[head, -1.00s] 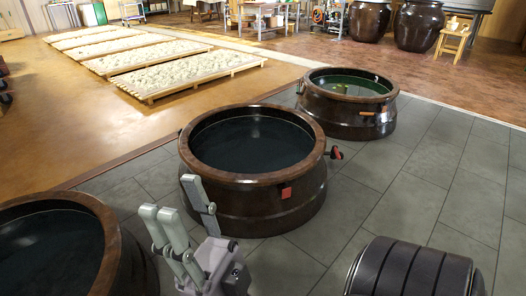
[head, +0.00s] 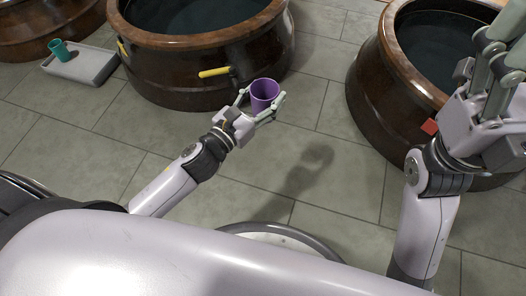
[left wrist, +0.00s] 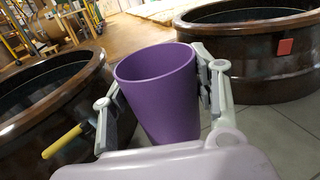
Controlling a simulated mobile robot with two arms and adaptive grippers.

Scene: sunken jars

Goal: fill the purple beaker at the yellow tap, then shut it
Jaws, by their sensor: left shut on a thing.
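The purple beaker (head: 264,96) is upright between the fingers of my left gripper (head: 262,107), which is shut on it. In the left wrist view the beaker (left wrist: 158,92) shows its open mouth and plain purple inside; no water is visible in it. The yellow tap (head: 214,72) sticks out from the side of the middle jar (head: 190,60). The beaker is to the right of the tap and a little lower in the picture, apart from it. The tap also shows in the left wrist view (left wrist: 62,141), left of the beaker. No stream shows. My right gripper (head: 497,72) is raised at the right edge, fingers apart, empty.
A dark jar with a red tag (head: 430,126) stands at the right, behind my right arm. A grey tray (head: 95,72) with a teal cup (head: 60,50) lies on the tiles at the left. Another jar (head: 45,22) is at the far left. Tiled floor is clear between the jars.

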